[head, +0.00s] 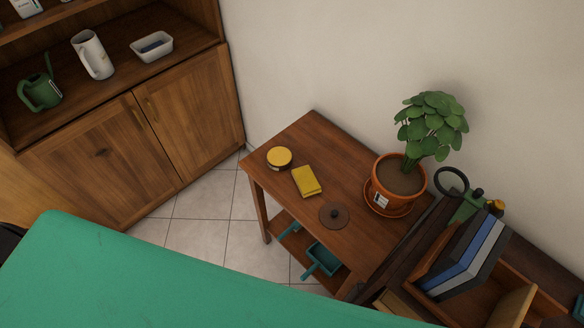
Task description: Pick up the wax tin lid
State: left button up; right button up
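A small round tin (279,160) with a yellow top stands near the far left corner of a wooden side table (365,222). The yellow top (279,154) looks like its lid and appears seated on the tin. A folded yellow cloth (306,181) lies just to the right of and nearer than the tin. A flat dark brown disc (334,216) with a small knob lies nearer on the same table; I cannot tell whether it is a lid. Neither of my grippers is in view.
A potted plant (397,176) stands on the table's right side by the wall. A teal dustpan (323,259) lies on the shelf below. Books (468,255) stand in a wooden holder at right. A broad green surface (150,275) fills the lower left. A wooden cabinet (130,150) stands behind.

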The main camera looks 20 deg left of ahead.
aim_at(333, 217)
jog(key=i+j+z, duration=0.15)
jog(key=j+z, duration=0.2)
jog(key=j, duration=0.25)
jog(key=i+j+z, duration=0.1)
jog(key=j+z, duration=0.25)
jog(key=j, duration=0.25)
jog(key=j+z, duration=0.35)
jog(key=j, duration=0.3)
